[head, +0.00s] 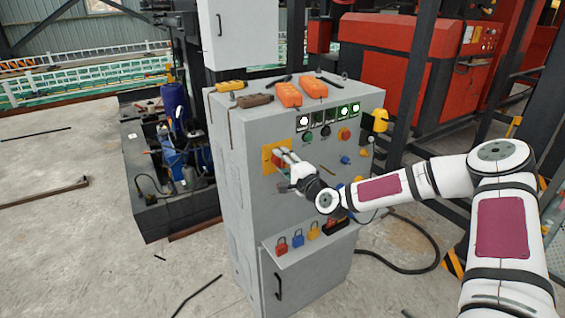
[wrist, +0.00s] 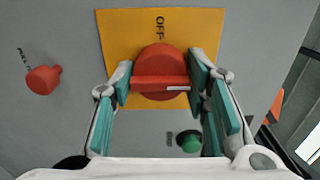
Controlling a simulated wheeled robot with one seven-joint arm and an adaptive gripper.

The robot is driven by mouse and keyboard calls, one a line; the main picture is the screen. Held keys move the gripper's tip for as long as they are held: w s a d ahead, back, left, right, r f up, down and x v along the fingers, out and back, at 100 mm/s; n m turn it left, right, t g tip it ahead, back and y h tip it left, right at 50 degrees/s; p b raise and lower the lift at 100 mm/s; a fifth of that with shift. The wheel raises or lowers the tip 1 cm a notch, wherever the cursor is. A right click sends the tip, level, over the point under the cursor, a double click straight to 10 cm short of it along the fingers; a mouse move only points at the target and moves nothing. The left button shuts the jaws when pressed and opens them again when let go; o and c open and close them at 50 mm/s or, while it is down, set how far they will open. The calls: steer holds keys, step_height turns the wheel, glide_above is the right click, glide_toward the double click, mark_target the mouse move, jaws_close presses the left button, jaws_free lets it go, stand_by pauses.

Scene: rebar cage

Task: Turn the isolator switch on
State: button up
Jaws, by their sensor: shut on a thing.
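The isolator switch is a round red knob with a raised bar handle (wrist: 160,83), set on a yellow plate (wrist: 118,30) on the grey cabinet front. In the wrist view the bar lies level across the picture, with a pale mark near its right end. The word OFF is printed sideways on the plate above the knob. My gripper (wrist: 160,85) is shut on the bar, one teal-padded finger at each end. In the head view the yellow plate (head: 267,158) is partly hidden behind my gripper (head: 281,158).
The grey cabinet (head: 245,200) also carries a red knob (wrist: 42,80) left of the plate and a green button (wrist: 189,142) below it in the wrist view. Orange pendants (head: 288,94) lie on top. Padlocks (head: 297,240) hang lower down. A black cable (head: 410,268) lies on the floor.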

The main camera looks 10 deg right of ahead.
stand_by(0.3)
steer(key=o, duration=1.2)
steer(key=shift+s, duration=0.1)
steer(key=v, duration=1.1)
steer(key=shift+s+d, duration=0.2)
steer(key=shift+s, duration=0.15)
